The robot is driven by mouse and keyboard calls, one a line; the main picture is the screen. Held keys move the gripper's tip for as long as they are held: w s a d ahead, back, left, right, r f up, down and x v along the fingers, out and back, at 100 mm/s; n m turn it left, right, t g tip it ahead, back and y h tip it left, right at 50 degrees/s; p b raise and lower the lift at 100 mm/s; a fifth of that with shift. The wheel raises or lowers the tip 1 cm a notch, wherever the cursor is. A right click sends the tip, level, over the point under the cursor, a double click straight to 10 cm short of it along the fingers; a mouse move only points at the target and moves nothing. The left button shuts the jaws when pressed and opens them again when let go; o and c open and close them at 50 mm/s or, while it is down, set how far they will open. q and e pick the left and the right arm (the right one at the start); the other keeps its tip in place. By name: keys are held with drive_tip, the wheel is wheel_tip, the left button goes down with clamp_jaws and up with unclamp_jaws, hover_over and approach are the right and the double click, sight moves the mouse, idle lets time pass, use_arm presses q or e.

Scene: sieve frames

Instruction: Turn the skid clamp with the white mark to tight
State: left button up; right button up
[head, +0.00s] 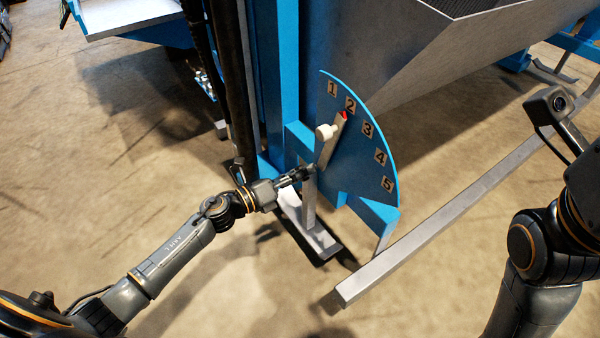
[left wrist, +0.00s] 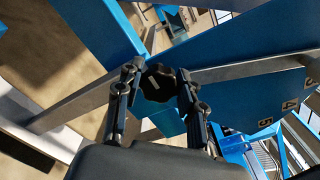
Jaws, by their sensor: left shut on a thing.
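The skid clamp knob (left wrist: 158,84) is black and lobed, with a short white mark on its face, in the left wrist view. The mark slants in that picture. My left gripper (head: 307,173) is shut on the knob, with one finger on each side of it, low beside the blue frame in the head view. In the head view the fingers hide most of the knob. My right arm shows at the right edge of the head view, but its fingers are out of the picture.
A blue dial plate (head: 362,150) numbered 1 to 5 stands just right of my left gripper. A grey bar (head: 430,238) crosses the right side. The floor at front left is clear.

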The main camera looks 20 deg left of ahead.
use_arm(q)
drive_tip(key=shift+d, duration=0.1)
drive_tip(key=o, duration=1.2)
drive_tip(key=v, duration=1.2)
